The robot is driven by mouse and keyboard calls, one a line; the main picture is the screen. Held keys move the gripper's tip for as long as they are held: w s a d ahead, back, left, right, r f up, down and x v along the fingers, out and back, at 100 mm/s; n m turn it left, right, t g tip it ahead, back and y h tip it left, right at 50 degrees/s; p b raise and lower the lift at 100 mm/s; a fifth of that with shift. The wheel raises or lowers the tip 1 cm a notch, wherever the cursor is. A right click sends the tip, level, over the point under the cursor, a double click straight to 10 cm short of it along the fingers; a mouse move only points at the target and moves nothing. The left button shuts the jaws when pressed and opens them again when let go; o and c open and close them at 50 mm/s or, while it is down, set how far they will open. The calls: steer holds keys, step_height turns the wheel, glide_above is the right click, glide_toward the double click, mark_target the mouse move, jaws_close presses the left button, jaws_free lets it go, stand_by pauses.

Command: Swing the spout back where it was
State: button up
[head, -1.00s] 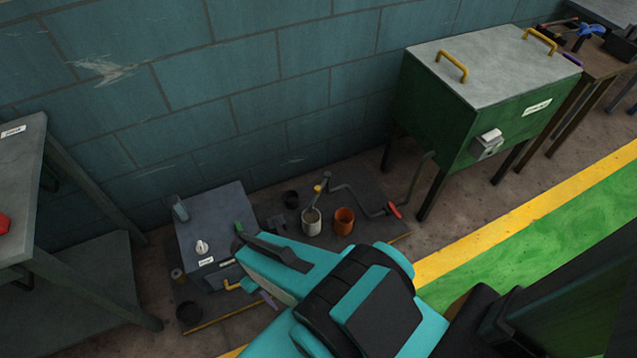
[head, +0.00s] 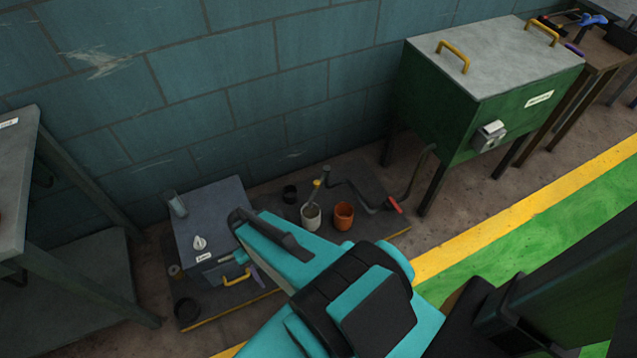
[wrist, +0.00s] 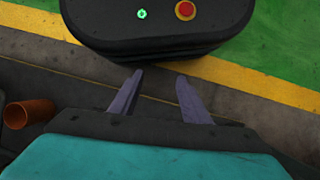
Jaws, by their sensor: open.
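A thin grey bent pipe (head: 346,183), which looks like the spout, runs over the dark mat. Its left end is by a yellow-banded piece (head: 317,184) over a pale cup (head: 311,216). A red grip (head: 394,205) sits at its right end, near another grey length rising towards the green cabinet. I cannot tell how these parts join. My gripper is open and empty in the wrist view (wrist: 160,88), with two grey-purple fingers apart above the mat's edge. In the head view my teal arm hides most of it. It is left of the pipe and not touching it.
An orange cup (head: 344,216) stands beside the pale cup; it also shows in the wrist view (wrist: 28,112). A grey box (head: 210,215) with a white knob and yellow handle is left. The green cabinet (head: 510,110) is right. A grey bench (head: 18,190) stands far left.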

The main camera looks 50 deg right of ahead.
steer(key=w+d+f+m+t+y+b, duration=0.15)
steer(key=w+d+m+b, duration=0.35)
steer(key=w+d, duration=0.6)
steer(key=m+t+y+b, duration=0.2)
steer(key=m+t+b, duration=0.2)
steer(key=m+b, duration=0.7)
glide_toward(317, 182)
steer(key=v, duration=0.5)
steer(key=shift+d+r+m+p, duration=0.1)
steer(key=shift+m+p, duration=0.2)
steer(key=shift+p, duration=0.15)
steer(key=b+x, duration=0.2)
steer(key=x, duration=1.2)
steer(key=shift+b, duration=0.4)
steer(key=shift+c, duration=0.3)
jaws_close()
